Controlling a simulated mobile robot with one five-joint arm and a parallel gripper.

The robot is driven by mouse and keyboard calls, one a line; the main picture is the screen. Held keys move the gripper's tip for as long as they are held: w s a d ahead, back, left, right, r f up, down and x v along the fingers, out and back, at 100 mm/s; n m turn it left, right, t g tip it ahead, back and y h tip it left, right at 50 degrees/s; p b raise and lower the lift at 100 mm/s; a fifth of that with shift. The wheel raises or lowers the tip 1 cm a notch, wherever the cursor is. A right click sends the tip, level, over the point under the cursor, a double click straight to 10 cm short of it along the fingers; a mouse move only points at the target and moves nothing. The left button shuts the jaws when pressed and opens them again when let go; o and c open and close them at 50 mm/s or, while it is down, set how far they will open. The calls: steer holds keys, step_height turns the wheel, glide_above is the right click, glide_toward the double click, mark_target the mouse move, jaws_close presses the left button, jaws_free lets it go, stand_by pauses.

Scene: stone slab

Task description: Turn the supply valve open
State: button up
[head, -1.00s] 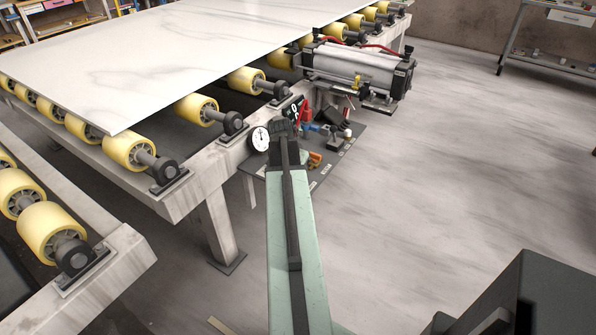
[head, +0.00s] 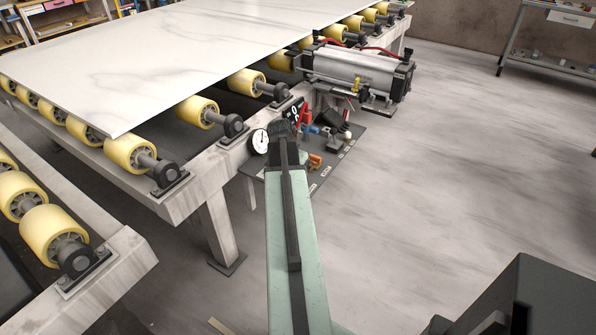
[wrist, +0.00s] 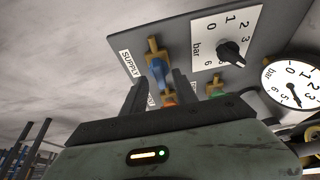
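The supply valve (wrist: 158,70) has a blue handle on a brass body, beside a white SUPPLY label (wrist: 130,64) on the grey panel (wrist: 185,30) in the wrist view. My gripper (wrist: 158,80) is open, with its two dark fingers apart. The blue handle shows between and just beyond the fingertips; I cannot tell if they touch it. Whether the valve is open or closed is unclear. In the head view my gripper (head: 281,129) is seen from behind at the panel, and my arm hides part of it.
An orange handle (wrist: 168,99) and a green handle (wrist: 216,91) sit close to the fingers. A dial knob (wrist: 231,51) and a round gauge (wrist: 292,84) lie to the right. In the head view, a roller table (head: 185,195) bears a stone slab (head: 130,60).

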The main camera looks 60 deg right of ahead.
steer(key=p+v, duration=0.5)
steer(key=v, duration=0.1)
steer(key=shift+a+r, duration=0.2)
steer(key=shift+r, duration=0.05)
